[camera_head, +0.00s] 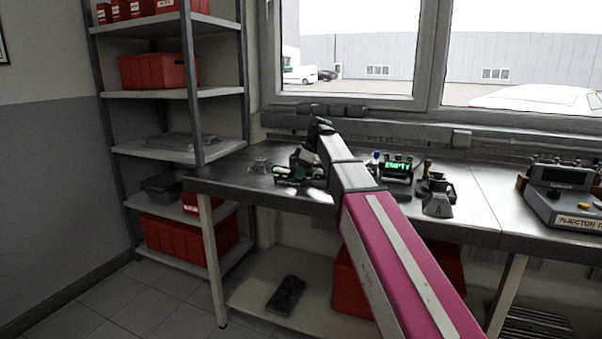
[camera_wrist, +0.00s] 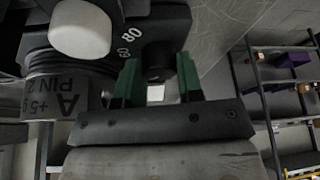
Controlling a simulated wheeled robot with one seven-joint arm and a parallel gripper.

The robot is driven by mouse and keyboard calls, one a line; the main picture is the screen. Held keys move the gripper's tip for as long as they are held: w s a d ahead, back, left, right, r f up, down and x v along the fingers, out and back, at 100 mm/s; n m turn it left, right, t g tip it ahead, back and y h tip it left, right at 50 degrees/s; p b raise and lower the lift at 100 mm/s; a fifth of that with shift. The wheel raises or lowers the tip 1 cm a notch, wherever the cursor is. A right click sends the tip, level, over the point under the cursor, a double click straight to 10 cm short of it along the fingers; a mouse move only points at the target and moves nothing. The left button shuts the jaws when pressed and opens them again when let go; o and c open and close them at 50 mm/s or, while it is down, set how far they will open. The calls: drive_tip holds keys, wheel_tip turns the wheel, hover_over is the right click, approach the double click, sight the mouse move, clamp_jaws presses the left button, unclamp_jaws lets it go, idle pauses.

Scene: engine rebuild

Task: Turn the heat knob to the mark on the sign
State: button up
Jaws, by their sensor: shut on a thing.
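In the wrist view, the green fingers of my gripper (camera_wrist: 158,82) stand on either side of a small dark knob (camera_wrist: 158,68), shut on it. The knob sits on a black housing (camera_wrist: 165,25) with the white numbers 80 and 60 beside it. Much of the knob is in shadow, and I cannot read its pointer. A grey label (camera_wrist: 58,98) marked "A", "+5" and "PIN 2" is at the left; I cannot tell if it is the sign. In the head view, my gripper is small and dark over the left part of the workbench (camera_head: 235,180).
A white rounded cap (camera_wrist: 82,30) sits close to the left finger. On the bench, a unit with a green "EMPTY" display (camera_head: 398,165), a grey stand (camera_head: 437,205) and an injector tester (camera_head: 565,200) stand to the right. A shelf rack (camera_head: 190,90) with red bins is at the left.

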drive_tip(key=m+t, duration=0.1)
drive_tip(key=m, duration=0.3)
drive_tip(key=shift+s+t, duration=0.15)
drive_tip(key=shift+t, duration=0.25)
drive_tip(key=shift+m+t+h, duration=0.5)
drive_tip(key=shift+m+h, duration=0.1)
drive_tip(key=shift+m, duration=1.4)
drive_tip(key=o, duration=0.9)
drive_tip(key=shift+r, duration=0.1)
drive_tip(key=v, duration=1)
drive_tip(key=shift+r, duration=0.35)
drive_tip(key=shift+s, duration=0.15)
